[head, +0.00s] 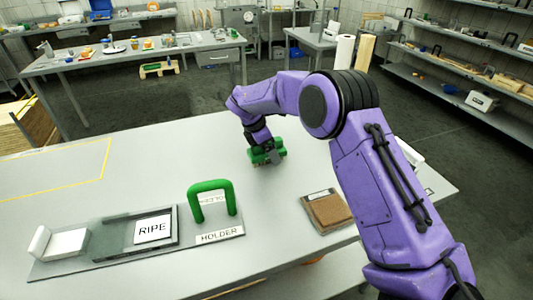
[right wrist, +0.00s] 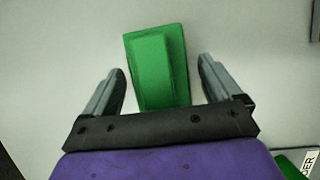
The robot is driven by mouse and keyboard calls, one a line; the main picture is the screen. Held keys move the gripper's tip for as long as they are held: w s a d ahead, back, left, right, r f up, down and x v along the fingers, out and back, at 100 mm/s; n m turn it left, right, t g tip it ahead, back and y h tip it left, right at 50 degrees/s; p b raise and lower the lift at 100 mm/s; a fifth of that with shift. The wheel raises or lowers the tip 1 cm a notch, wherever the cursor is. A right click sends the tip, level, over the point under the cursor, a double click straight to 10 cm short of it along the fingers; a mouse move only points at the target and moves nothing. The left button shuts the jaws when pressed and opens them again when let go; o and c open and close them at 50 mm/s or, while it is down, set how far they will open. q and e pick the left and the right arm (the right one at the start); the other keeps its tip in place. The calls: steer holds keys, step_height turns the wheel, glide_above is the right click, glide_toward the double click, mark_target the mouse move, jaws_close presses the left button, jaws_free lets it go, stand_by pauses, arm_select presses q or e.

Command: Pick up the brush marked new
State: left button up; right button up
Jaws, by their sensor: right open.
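A green block-like thing (head: 280,154), which looks like the brush, lies on the grey table beneath my right gripper (head: 266,154). In the right wrist view the green brush (right wrist: 155,50) is between the two grey fingers, with a gap on each side. My right gripper (right wrist: 162,70) is open around it and not shut on it. I see no "new" marking on it; part of it is hidden by the gripper. My left gripper is in neither view.
A green arch stands on the plate marked HOLDER (head: 219,236) at the front. A tray with a RIPE sign (head: 153,229) is left of it. A brown block (head: 327,210) in a small tray lies right of it. The table's (head: 160,150) back left is clear.

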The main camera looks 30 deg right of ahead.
steer(key=shift+c, duration=0.3)
steer(key=c, duration=1.1)
